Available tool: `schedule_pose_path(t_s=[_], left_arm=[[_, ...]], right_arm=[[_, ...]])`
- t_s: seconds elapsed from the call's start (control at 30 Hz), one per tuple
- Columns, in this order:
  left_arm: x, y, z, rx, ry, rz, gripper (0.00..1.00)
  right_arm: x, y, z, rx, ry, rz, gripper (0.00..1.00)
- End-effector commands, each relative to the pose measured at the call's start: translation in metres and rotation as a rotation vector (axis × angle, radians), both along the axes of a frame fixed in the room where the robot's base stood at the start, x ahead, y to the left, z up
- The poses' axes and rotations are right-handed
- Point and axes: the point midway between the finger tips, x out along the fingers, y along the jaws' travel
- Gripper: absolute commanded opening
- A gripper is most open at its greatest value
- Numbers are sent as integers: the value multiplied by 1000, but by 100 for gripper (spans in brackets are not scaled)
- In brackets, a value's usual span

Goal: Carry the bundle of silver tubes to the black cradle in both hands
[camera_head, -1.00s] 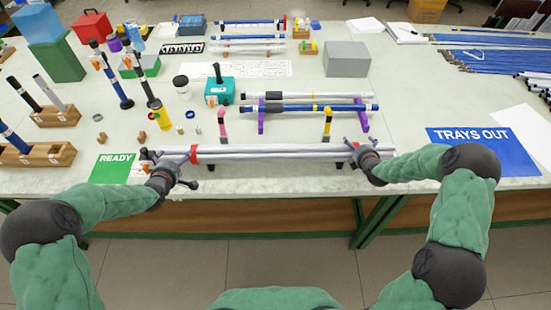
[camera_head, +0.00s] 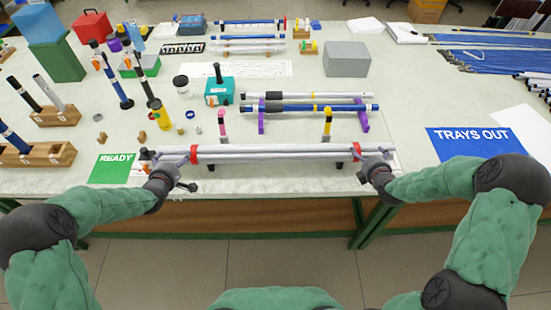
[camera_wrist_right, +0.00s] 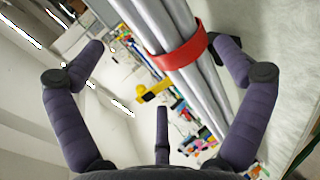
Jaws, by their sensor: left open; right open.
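The bundle of silver tubes (camera_head: 275,153) lies level along the front of the table, with a red band near each end. Small black supports (camera_head: 338,164) show beneath it, probably the black cradle, mostly hidden by the tubes. My left gripper (camera_head: 160,167) is open at the bundle's left end; whether it touches the tubes is unclear. My right gripper (camera_head: 372,168) is open at the right end, just outside the right red band. In the right wrist view, the tubes and red band (camera_wrist_right: 178,46) appear between the spread fingers (camera_wrist_right: 165,60), without visible grip.
Behind the bundle, purple stands (camera_head: 362,115) hold a blue rod and a silver rod. A pink post (camera_head: 222,122) and a yellow post (camera_head: 327,122) stand close behind it. A green READY card (camera_head: 112,169) lies left, a blue TRAYS OUT sheet (camera_head: 480,150) right.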

Motion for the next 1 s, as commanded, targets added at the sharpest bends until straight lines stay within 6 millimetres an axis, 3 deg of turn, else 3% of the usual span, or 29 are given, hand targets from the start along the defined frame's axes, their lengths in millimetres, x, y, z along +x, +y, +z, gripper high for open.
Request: schedule_pose_path(t_s=[0.3, 1.0], left_arm=[[0, 0, 0, 0, 0, 0, 100], [0, 0, 0, 0, 0, 0, 100]], right_arm=[[-17, 0, 10, 0, -1, 1, 100], [-18, 0, 10, 0, 0, 1, 100]])
